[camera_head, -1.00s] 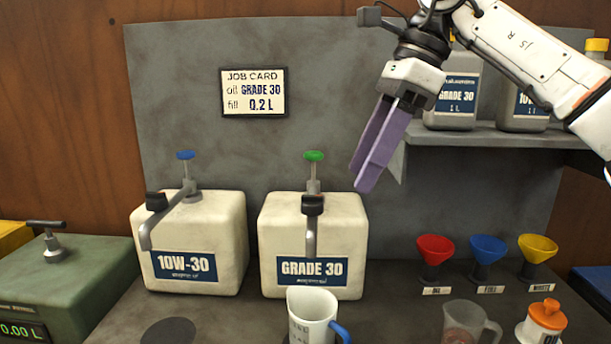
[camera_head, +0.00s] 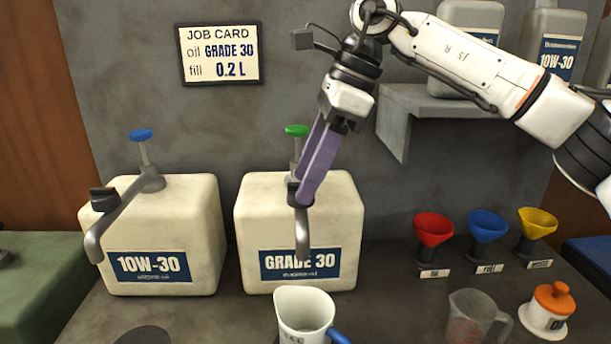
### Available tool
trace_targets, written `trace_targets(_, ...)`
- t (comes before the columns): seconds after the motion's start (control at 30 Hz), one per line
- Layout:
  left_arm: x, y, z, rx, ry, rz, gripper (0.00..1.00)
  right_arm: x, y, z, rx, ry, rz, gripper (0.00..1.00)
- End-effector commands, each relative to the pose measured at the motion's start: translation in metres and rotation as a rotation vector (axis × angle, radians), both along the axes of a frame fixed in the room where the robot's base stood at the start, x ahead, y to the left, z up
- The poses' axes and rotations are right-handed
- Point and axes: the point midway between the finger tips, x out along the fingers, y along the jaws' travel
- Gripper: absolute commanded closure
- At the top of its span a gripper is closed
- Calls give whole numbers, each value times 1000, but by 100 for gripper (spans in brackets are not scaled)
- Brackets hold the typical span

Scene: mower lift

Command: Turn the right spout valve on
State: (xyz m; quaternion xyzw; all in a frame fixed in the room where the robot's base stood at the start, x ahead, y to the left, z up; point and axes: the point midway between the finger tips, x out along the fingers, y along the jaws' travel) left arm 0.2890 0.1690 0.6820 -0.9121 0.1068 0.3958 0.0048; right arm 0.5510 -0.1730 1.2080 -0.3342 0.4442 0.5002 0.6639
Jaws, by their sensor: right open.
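The right container, labelled GRADE 30 (camera_head: 340,215), is a cream jug with a green knob (camera_head: 297,130) on a stem and a grey spout (camera_head: 302,238) pointing down at its front. A dark valve handle (camera_head: 292,188) at the spout's top is partly hidden by my fingers. My right gripper (camera_head: 303,195) reaches down from the upper right with its long purple fingers, open, their tips at the handle. I cannot tell whether they touch it. A white measuring cup (camera_head: 304,312) with a blue handle stands below the spout. My left gripper is not in view.
The 10W-30 container (camera_head: 195,235) with a blue knob (camera_head: 140,135) stands to the left. Red (camera_head: 433,229), blue (camera_head: 487,225) and yellow (camera_head: 537,222) funnels, a clear jug (camera_head: 470,318) and an orange-capped container (camera_head: 550,308) are at right. A shelf (camera_head: 430,108) with bottles is above.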

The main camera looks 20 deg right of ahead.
Motion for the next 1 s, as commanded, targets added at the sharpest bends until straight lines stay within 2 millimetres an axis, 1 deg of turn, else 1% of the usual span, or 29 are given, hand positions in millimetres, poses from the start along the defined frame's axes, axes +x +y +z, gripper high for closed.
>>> trace_targets(0.13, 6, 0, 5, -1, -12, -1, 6, 1, 3, -9, 1, -1, 0, 48)
trace_targets(0.3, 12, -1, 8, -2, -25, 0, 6, 1, 4, -10, 1, -1, -1, 48)
trace_targets(0.4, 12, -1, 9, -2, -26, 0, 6, 1, 4, -10, 1, -1, 0, 48)
trace_targets(0.47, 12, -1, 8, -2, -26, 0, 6, 1, 4, -10, 1, -1, 0, 56)
trace_targets(0.6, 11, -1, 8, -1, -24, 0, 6, 1, 4, -10, 1, -1, 0, 80)
trace_targets(0.67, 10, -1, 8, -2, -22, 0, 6, 1, 4, -10, 1, -1, 0, 88)
trace_targets(0.87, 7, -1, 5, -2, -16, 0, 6, 1, 4, -10, 1, -1, -12, 88)
trace_targets(1.0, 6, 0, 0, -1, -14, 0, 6, 1, 4, -11, 0, -2, -50, 88)
